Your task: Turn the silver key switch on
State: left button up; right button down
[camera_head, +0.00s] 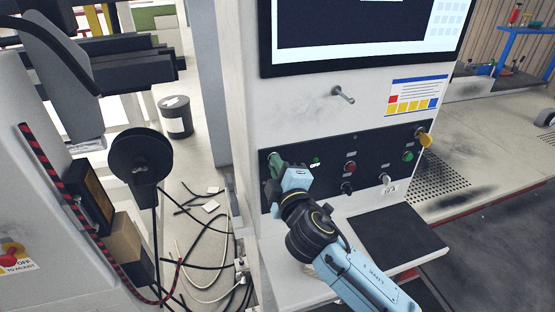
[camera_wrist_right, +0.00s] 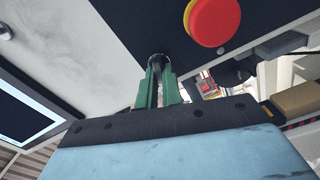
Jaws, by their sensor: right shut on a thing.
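A black control panel (camera_head: 330,182) sits below the screen. My right gripper (camera_head: 273,160) is at its upper left corner, its green fingers pointing at the panel face. In the right wrist view the fingers (camera_wrist_right: 157,66) are closed around a small round fitting (camera_wrist_right: 157,59) with a dark middle and a metallic rim, which looks like the key switch. The fingers hide most of it, so its turn angle cannot be read. A white OFF label (camera_head: 314,164) is lit just right of the gripper. My left gripper is out of view.
A red button with a yellow collar (camera_wrist_right: 212,20) is close to the gripper in the right wrist view. Further right are a red button (camera_head: 350,167), a black knob (camera_head: 347,188), a silver fitting (camera_head: 385,179), a green button (camera_head: 407,156) and a yellow knob (camera_head: 425,139).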

jog(key=shift+n+p, duration=0.8)
jog(key=shift+n, duration=1)
jog(key=c, duration=1.6)
grip_release()
jog(key=shift+o, duration=0.2)
jog(key=b+v, duration=0.1)
jog(key=v, duration=1.2)
jog(key=shift+s, duration=0.2)
